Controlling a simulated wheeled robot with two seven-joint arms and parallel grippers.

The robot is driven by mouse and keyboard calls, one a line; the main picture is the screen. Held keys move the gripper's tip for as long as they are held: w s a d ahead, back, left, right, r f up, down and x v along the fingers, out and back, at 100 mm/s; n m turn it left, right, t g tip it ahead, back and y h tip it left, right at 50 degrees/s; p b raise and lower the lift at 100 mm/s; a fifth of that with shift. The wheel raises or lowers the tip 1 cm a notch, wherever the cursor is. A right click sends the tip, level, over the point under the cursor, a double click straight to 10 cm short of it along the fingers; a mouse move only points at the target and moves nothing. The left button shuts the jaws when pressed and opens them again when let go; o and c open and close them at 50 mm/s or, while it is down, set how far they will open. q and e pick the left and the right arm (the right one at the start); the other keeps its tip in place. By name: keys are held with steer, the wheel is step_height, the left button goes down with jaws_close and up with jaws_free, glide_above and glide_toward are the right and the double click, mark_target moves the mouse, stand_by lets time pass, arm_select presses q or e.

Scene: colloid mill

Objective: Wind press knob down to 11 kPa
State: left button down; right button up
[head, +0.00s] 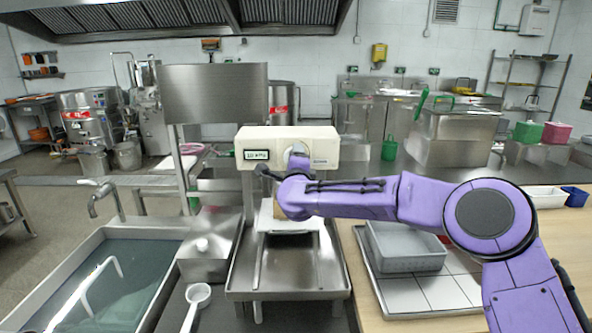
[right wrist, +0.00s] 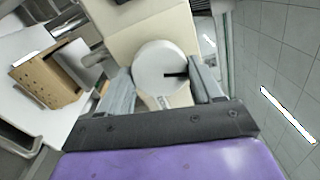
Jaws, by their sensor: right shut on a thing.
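The cream press head (head: 288,147) stands at the middle of the head view, with a small green-lit display (head: 256,154) on its left front. The display shows a number followed by kPa, too small to read surely. The round white press knob (right wrist: 160,66) has a dark pointer mark pointing right in the right wrist view. My right gripper (right wrist: 163,82) is shut on the knob, one finger on each side of it. In the head view my purple right arm partly hides the knob (head: 297,150). My left gripper is not in view.
A tan block with holes (right wrist: 47,76) sits on a white plate (head: 268,219) below the press head. A metal tray (head: 285,292) lies underneath. A water-filled sink (head: 85,285) is at left, and a grey bin (head: 405,248) at right.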

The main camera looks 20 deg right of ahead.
steer(key=shift+m+b, duration=0.3)
steer(key=shift+m, duration=0.2)
steer(key=o, duration=1)
steer(key=shift+o, duration=0.2)
steer(key=b+v, duration=0.3)
steer(key=v, duration=0.7)
steer(key=shift+s, duration=0.25)
